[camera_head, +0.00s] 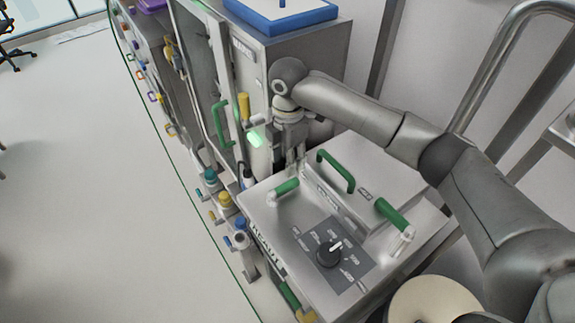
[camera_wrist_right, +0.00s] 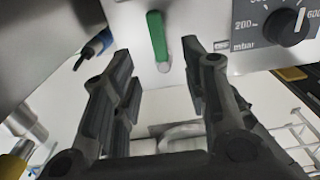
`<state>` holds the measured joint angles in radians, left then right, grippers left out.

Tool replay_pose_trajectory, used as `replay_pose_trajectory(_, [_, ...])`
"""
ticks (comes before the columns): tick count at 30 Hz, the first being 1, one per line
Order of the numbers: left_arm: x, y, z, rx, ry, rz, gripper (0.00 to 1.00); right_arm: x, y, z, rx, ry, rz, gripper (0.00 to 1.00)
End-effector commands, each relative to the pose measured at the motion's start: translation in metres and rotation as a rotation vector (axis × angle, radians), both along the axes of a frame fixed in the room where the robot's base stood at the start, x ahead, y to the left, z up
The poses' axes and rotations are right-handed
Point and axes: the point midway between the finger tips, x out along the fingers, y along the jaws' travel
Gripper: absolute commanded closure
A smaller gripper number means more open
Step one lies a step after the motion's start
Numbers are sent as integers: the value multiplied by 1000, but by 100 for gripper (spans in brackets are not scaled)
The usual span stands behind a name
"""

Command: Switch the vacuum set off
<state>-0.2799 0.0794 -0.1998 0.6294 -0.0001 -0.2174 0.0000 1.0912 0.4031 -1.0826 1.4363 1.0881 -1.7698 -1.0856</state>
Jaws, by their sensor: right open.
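The vacuum set is a metal box (camera_head: 292,246) with a dark dial panel at the lower middle of the head view. Its black knob (camera_head: 329,253) also shows at the upper right of the wrist view (camera_wrist_right: 285,27), beside a scale marked in mbar. A green-handled lever (camera_head: 286,187) lies on the left of the box top. In the wrist view this green lever (camera_wrist_right: 157,36) appears between my finger directions. My right gripper (camera_head: 294,160) is open and empty, pointing down just above and behind that lever; contact is not visible. My left gripper is out of view.
A second green lever (camera_head: 391,214) and a green arched handle (camera_head: 336,170) are on the box. A steel cabinet (camera_head: 290,55) with a blue-rimmed tray (camera_head: 280,27) stands behind. Coloured valves (camera_head: 226,202) line the left side. Open floor (camera_head: 90,190) lies left.

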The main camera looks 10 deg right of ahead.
Motion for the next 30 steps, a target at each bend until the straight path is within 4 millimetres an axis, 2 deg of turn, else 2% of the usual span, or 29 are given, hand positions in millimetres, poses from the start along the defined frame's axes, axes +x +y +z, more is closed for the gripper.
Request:
replay_pose_trajectory(4, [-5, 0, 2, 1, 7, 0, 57, -1, 0, -6, 0, 3, 0, 59])
replay_pose_trajectory(7, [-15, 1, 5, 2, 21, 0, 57, -1, 0, -18, -2, 4, -2, 59])
replay_pose_trajectory(12, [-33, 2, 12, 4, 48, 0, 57, -2, 1, -50, -1, 4, -1, 59])
replay_pose_trajectory(16, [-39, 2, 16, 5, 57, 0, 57, -1, 0, -74, -1, 4, -2, 59])
replay_pose_trajectory(22, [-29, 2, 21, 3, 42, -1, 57, -1, 1, -100, 0, 2, -1, 59])
replay_pose_trajectory(27, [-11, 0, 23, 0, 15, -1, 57, -1, 1, -108, 0, 0, 0, 59])
replay_pose_trajectory(30, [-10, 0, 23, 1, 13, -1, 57, -1, 0, -109, 0, 0, 0, 59])
